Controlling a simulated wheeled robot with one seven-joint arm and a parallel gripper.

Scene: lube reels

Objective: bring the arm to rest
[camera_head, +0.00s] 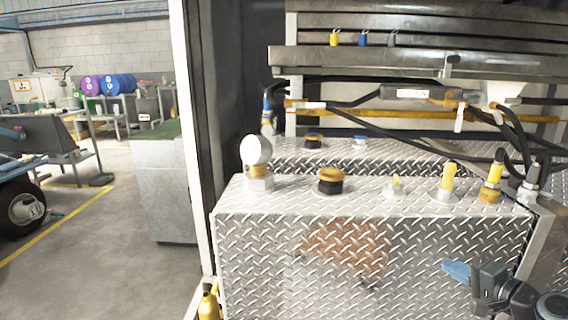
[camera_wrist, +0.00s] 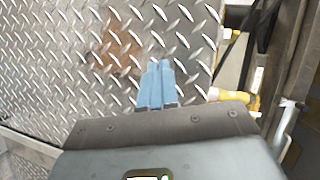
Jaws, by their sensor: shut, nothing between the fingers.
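My gripper (camera_head: 458,271) is at the lower right of the head view, in front of the diamond-plate metal box (camera_head: 260,250). Its blue fingers point left and hold nothing. In the wrist view the two blue fingers of my gripper (camera_wrist: 158,75) lie together, shut, with the diamond-plate face (camera_wrist: 60,70) behind them. I cannot tell the exact gap between the fingertips and the plate.
On the box top stand a white round gauge (camera_head: 256,150), a yellow-and-black cap (camera_head: 330,181) and yellow fittings (camera_head: 448,177). Black hoses (camera_head: 430,147) hang above at the right. A yellow bottle (camera_head: 208,302) stands at the lower left. The floor (camera_head: 110,225) at the left is open.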

